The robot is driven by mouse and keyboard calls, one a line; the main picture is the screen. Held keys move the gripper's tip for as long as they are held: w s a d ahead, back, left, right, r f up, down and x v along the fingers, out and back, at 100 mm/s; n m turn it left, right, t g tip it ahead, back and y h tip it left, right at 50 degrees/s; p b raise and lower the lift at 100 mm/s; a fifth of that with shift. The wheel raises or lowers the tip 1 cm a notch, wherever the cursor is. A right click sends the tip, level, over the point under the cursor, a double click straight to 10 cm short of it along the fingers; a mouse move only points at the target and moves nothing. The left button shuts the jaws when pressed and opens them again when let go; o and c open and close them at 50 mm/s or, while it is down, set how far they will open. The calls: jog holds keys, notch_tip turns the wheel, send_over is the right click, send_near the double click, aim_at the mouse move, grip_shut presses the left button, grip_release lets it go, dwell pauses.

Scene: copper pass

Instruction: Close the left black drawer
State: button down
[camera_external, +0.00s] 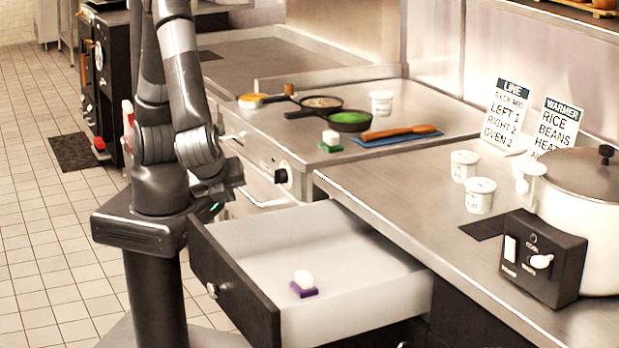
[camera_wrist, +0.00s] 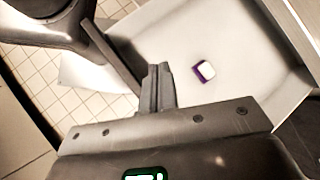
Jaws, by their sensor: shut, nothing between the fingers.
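The black drawer (camera_external: 235,285) stands pulled far out from under the steel counter, with a dark front, a round knob (camera_external: 212,290) and a pale inside. A purple and white sponge-like block (camera_external: 303,284) lies in it. In the wrist view, the block (camera_wrist: 204,72) lies on the pale drawer floor (camera_wrist: 180,40), right of my fingers. My gripper (camera_wrist: 158,72) is shut and empty, close to the dark drawer front (camera_wrist: 118,60). In the external view, my gripper (camera_external: 213,208) is near the far end of the drawer front, partly hidden; I cannot tell whether it touches.
The counter (camera_external: 385,185) above the drawer holds white tubs (camera_external: 480,195), a large pot (camera_external: 585,215) and a black control box (camera_external: 543,258).

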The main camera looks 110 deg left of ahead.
jog(key=s+d+f+m+t+y, duration=0.5)
jog(key=s+d+f+m+t, duration=0.15)
jog(key=d+f, duration=0.4)
jog(key=m+t, duration=0.7)
send_near(218, 279)
jog(key=shift+g+h, duration=0.25)
jog(key=shift+h, duration=0.15)
jog(key=x, duration=0.6)
jog(key=shift+w+a+r, duration=0.15)
jog(key=shift+a+r, duration=0.25)
jog(key=shift+w+a, duration=0.1)
jog(key=x, duration=3.5)
jog(key=shift+w+a+f, duration=0.1)
jog(key=shift+a+f, duration=0.05)
jog(key=shift+f, duration=0.05)
jog(key=shift+x, duration=1.05)
jog(key=shift+r, duration=0.1)
jog(key=v, duration=1.5)
